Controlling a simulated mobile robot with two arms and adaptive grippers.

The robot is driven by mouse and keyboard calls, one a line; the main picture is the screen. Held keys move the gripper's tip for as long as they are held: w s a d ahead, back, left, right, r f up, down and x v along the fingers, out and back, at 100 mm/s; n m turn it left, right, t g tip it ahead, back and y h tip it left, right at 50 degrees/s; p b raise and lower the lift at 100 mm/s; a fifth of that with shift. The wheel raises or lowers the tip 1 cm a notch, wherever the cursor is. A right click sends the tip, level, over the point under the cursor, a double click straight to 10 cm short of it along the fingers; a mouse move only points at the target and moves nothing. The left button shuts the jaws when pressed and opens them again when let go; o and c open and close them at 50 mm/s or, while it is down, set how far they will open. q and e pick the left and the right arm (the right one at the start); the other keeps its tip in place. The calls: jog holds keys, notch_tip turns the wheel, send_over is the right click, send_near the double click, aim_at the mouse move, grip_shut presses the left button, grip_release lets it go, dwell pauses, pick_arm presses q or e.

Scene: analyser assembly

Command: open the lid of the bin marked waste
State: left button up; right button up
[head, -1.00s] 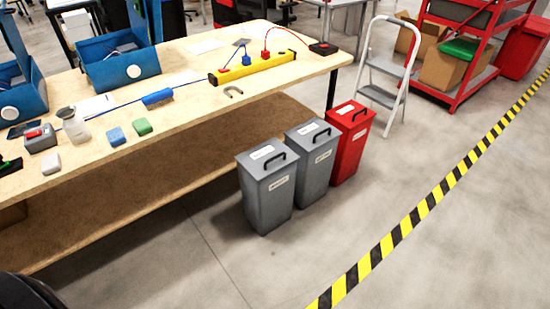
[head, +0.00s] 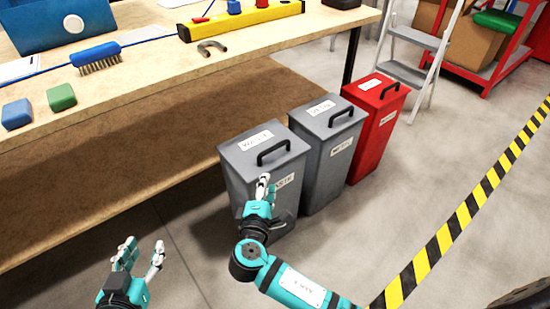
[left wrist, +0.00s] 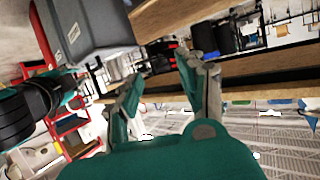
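The nearest grey bin (head: 245,185) has a lid label that seems to read "waste"; its front label is partly covered by my right gripper. Its lid (head: 240,152) is shut, with a black bar handle (head: 273,152) on top. My right gripper (head: 265,179) overlaps the bin's front in the head view, below the handle; I cannot tell if it touches. Its fingers are seen edge-on. My left gripper (head: 143,248) is open and empty, left of and nearer than the bin. In the left wrist view its fingers (left wrist: 165,90) are spread, with a grey bin (left wrist: 85,25) beyond.
A second grey bin (head: 332,165) and a red bin (head: 375,130) stand close behind to the right. The workbench (head: 170,75) runs along the left with a blue brush (head: 96,55) and blocks on it. Yellow-black floor tape (head: 440,240) lies at the right.

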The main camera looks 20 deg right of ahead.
jog(key=b, duration=0.2)
send_near(276, 147)
jog(key=w+f, duration=0.1)
jog(key=w, duration=0.1)
jog(key=x, duration=0.2)
jog(key=b+x, duration=0.1)
jog(key=x, duration=0.2)
jog(key=b+x, duration=0.1)
jog(key=x, duration=0.2)
jog(key=shift+s+d, duration=0.2)
jog(key=shift+d, duration=0.1)
jog(key=shift+w+d, duration=0.2)
jog(key=shift+w, duration=0.2)
pick_arm(q)
jog(key=s+d+r+t+h, duration=0.1)
jog(key=r+t+h, duration=0.1)
jog(key=r+t, duration=0.4)
jog(key=s+d+r+t+h, duration=0.1)
jog(key=r+t, duration=0.5)
jog(key=r, duration=0.6)
jog(key=shift+s+h, duration=0.6)
jog(key=shift+h, duration=0.1)
pick_arm(e)
grip_shut()
pick_arm(q)
jog(key=shift+r, duration=0.15)
